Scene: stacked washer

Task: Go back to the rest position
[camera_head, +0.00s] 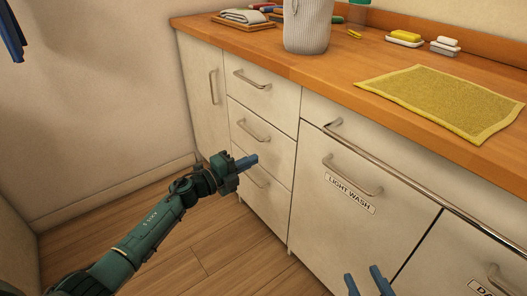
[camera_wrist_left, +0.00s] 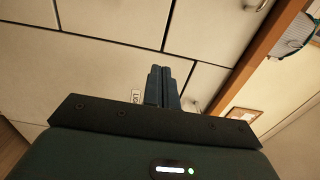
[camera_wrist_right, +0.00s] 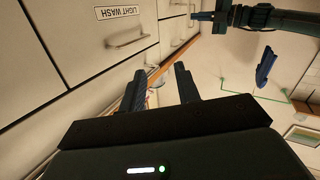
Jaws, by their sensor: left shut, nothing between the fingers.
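My left gripper (camera_head: 248,162) is shut and empty in front of the drawer stack (camera_head: 262,133), close to the lowest drawer's handle; I cannot tell whether it touches. In the left wrist view its fingers (camera_wrist_left: 163,85) lie together against the pale cabinet fronts. My right gripper (camera_head: 369,284) shows only its fingertips at the bottom edge of the head view, low in front of the LIGHT WASH door (camera_head: 330,215). In the right wrist view its fingers (camera_wrist_right: 162,88) stand apart with nothing held between them.
The wooden counter (camera_head: 310,75) holds a yellow mat (camera_head: 445,100), a ribbed basket (camera_head: 308,30), a folded cloth (camera_head: 246,16) and soap dishes (camera_head: 404,39). A metal rail (camera_head: 470,218) and handles stick out from the cabinet. The wooden floor (camera_head: 195,255) at left is clear.

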